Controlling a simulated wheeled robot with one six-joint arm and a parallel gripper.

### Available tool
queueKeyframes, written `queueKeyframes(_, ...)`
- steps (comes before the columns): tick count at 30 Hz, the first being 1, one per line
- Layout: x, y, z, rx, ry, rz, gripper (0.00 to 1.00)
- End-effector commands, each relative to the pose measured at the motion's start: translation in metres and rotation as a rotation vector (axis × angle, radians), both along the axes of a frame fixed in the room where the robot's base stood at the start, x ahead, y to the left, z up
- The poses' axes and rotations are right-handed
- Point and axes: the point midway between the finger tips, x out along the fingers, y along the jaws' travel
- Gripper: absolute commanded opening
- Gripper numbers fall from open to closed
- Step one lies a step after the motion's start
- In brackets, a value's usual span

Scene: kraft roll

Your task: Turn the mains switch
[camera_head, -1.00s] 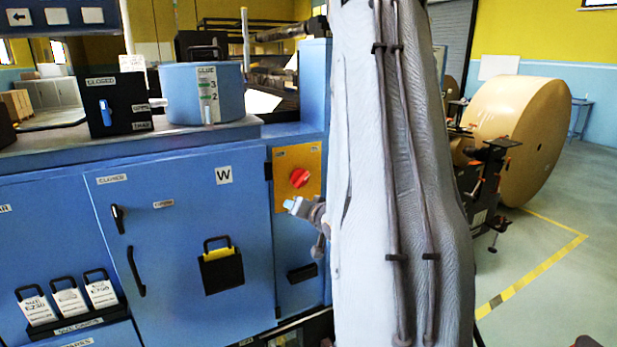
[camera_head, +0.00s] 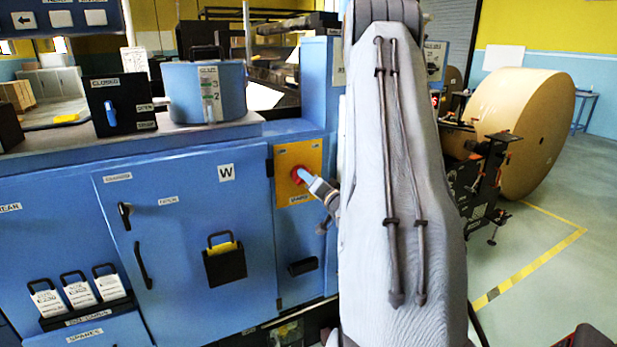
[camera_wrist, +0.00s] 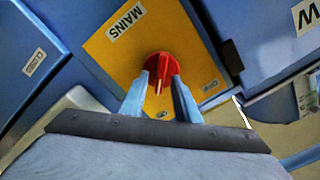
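The mains switch (camera_head: 296,174) is a red round knob on a yellow plate (camera_head: 312,158). In the wrist view the knob (camera_wrist: 166,68) has a raised red handle, and a "MAINS" label (camera_wrist: 127,20) is on the plate. My gripper (camera_head: 304,175) is right at the knob in the head view and covers part of it. In the wrist view my gripper (camera_wrist: 165,80) has its two blue fingers apart, one on each side of the handle. The fingers look open around it; whether either touches it I cannot tell.
A blue cabinet door marked W (camera_head: 225,173) is left of the switch plate, with a black holder (camera_head: 224,264) on it. A black box with a blue lever (camera_head: 111,112) and a blue glue pot (camera_head: 206,92) stand on top. A large kraft roll (camera_head: 530,130) is at right.

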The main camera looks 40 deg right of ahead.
Motion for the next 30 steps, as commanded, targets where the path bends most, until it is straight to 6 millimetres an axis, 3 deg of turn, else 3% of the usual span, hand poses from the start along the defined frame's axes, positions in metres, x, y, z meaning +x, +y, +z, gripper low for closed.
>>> queueKeyframes(9, 0.0039, -0.0006, -0.0003, 0.000, 0.001, -0.001, 0.29)
queueKeyframes(15, 0.0037, -0.0006, -0.0001, 0.000, 0.001, -0.001, 0.00)
queueKeyframes(30, 0.0043, -0.0006, 0.0001, -0.099, 0.023, -0.001, 0.00)
